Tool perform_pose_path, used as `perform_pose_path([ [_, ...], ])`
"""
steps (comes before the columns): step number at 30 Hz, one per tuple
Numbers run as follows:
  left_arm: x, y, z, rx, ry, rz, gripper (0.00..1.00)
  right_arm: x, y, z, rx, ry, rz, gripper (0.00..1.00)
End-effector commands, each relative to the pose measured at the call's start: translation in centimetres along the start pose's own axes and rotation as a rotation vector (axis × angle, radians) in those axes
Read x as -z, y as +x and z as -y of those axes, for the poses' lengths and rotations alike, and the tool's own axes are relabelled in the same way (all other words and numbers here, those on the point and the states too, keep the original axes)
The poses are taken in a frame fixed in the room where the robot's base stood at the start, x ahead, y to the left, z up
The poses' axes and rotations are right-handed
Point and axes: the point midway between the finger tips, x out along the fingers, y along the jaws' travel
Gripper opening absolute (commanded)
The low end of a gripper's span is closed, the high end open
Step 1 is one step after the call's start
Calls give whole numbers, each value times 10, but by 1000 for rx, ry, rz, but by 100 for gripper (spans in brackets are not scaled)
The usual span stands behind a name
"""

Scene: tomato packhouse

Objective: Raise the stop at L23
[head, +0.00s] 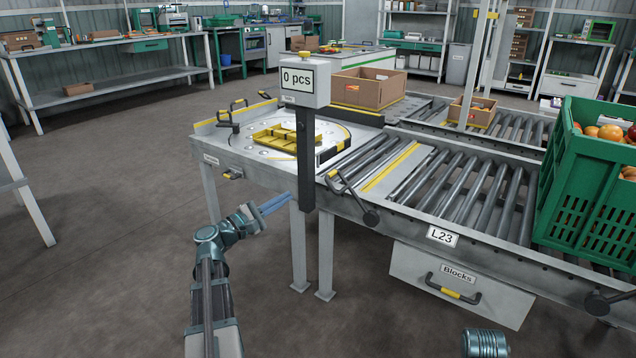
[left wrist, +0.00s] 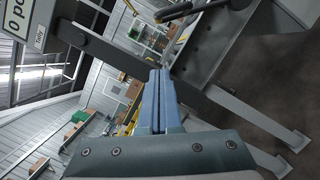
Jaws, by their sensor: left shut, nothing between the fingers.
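The L23 label (head: 442,236) is on the side rail of the near roller conveyor. To its left, a dark lever (head: 352,196) with a round pivot sits on the rail and slants up to the left. A yellow-edged strip (head: 390,167) lies across the rollers near it; I cannot tell whether this is the stop or whether it is raised. My left gripper (head: 288,197) is shut and empty, left of the lever and apart from it, near the post. In the left wrist view its blue fingers (left wrist: 160,98) are together, with a dark curved handle (left wrist: 176,11) beyond them.
A dark post with a "0 pcs" box (head: 303,80) stands between the gripper and the table. A green crate of tomatoes (head: 590,190) sits on the rollers at right. A "Blocks" drawer (head: 458,283) hangs below.

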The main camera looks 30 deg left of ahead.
Motion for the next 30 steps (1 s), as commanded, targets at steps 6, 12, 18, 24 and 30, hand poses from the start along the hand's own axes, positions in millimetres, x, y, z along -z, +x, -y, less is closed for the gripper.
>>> perform_pose_path([
  [6,0,8,0,2,1,2,0,0,-2,0,0,0,0,50],
  [12,0,42,-1,4,1,4,0,0,-7,-1,0,0,0,50],
  [18,0,84,-1,4,1,3,0,-1,-12,-1,0,0,0,50],
  [24,-19,104,-2,3,1,2,0,-2,-26,-3,0,0,1,50],
  [30,-36,108,0,2,1,0,0,-2,-34,-3,0,0,2,50],
])
